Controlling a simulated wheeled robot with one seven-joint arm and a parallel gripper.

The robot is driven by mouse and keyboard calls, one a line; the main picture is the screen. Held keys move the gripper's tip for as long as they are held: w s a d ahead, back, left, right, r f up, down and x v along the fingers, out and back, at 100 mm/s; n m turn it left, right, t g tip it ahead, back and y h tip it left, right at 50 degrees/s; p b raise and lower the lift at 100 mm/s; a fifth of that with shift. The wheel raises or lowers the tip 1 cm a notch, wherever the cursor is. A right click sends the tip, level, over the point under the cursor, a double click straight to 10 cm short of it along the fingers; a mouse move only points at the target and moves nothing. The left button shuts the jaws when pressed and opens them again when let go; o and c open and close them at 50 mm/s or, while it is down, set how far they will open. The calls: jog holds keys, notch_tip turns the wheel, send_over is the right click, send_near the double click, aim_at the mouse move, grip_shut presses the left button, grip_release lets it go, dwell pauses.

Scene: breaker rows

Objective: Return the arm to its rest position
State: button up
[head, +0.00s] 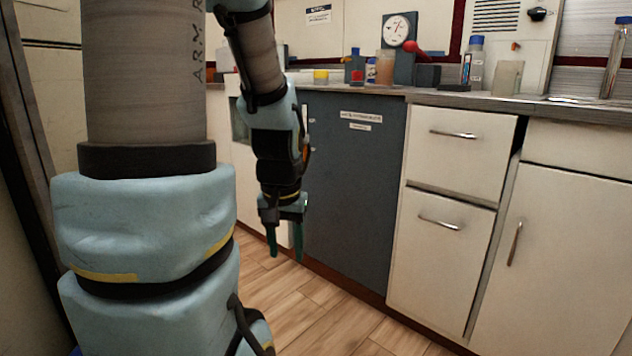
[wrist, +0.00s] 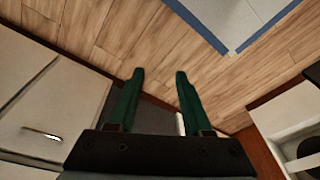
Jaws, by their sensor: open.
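My gripper (head: 286,243) hangs from my arm in front of the cabinet row, fingers pointing down toward the floor. In the wrist view my gripper (wrist: 159,76) shows two green fingers held apart, with nothing between them but a view of the wooden floor. It is open and empty. In the head view it is left of the dark grey panel (head: 352,190). Whether the fingers are clear of the cabinet fronts behind them is hard to tell from the head view.
White cabinets with drawers (head: 456,155) stand right of the dark panel. The counter above holds bottles, a dial gauge (head: 397,30) and a red-knobbed lever (head: 413,47). The wooden floor (head: 315,310) is clear. A blue-taped grey patch (wrist: 230,18) lies on it.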

notch_tip(320, 180, up, 35)
jog(key=s+n+p, duration=0.1)
jog(key=s+p, duration=0.1)
jog(key=p, duration=3.3)
jog(key=shift+s+a+f+p, duration=0.2)
jog(key=shift+s+a+p, duration=0.2)
jog(key=shift+a, duration=0.05)
